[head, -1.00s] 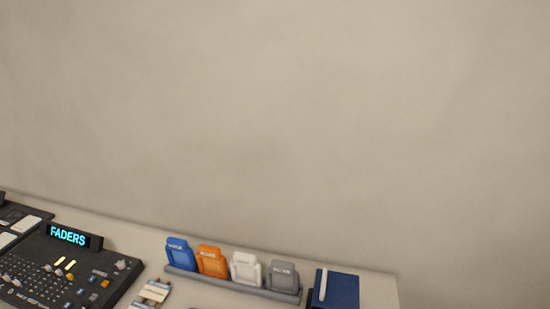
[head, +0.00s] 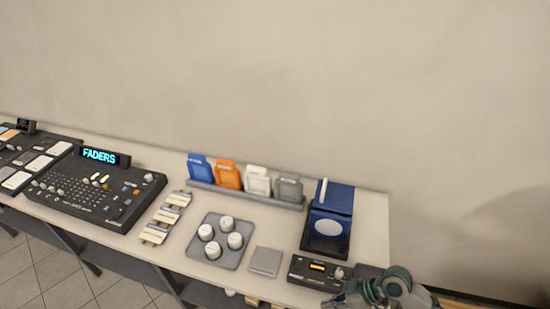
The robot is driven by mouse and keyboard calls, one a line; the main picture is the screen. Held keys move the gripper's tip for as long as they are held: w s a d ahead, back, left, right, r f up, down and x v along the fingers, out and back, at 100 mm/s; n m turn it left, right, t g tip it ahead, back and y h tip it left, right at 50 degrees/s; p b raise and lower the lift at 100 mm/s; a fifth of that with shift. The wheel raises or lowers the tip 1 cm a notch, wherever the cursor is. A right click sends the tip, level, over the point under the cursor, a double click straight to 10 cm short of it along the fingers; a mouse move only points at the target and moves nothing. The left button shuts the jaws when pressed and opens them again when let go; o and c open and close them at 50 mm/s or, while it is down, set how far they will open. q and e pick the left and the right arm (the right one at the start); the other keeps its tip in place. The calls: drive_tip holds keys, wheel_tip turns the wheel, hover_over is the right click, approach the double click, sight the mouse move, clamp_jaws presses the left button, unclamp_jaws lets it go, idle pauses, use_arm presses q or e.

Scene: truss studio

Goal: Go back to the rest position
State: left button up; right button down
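A teal and grey mechanical part that looks like my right gripper (head: 385,287) shows at the bottom edge in the head view, right of the small black device. Its fingers are not clear, so I cannot tell whether it is open or shut. It overlaps the front right corner of the bench (head: 374,225). My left gripper is not in view. Nothing is visibly held.
The bench carries a fader console (head: 95,187), a grey tray with white knobs (head: 218,262), a rack of coloured cards (head: 245,197), a blue box (head: 334,197) and a small black device (head: 312,275). A tiled floor (head: 40,270) lies in front at left.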

drive_tip(key=s+a+f+m+t+h, duration=0.3)
drive_tip(key=s+f+m, duration=0.1)
drive_tip(key=f, duration=0.5)
drive_tip(key=s+d+f+m+h, duration=0.4)
drive_tip(key=s+d+m+h, duration=0.2)
drive_tip(key=s+d+m, duration=0.15)
wheel_tip(320, 180, down, 26)
drive_tip(key=s+d+g, duration=0.1)
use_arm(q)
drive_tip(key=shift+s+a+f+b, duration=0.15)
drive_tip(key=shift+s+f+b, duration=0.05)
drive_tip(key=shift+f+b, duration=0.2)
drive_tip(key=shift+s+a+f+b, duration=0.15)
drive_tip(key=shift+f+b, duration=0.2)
use_arm(e)
drive_tip(key=s+d+f+g, duration=0.1)
drive_tip(key=s+d+f, duration=0.2)
drive_tip(key=s+f, duration=1.4)
drive_tip(key=shift+s+f+n, duration=0.35)
drive_tip(key=shift+s+f, duration=0.05)
drive_tip(key=shift+s, duration=0.25)
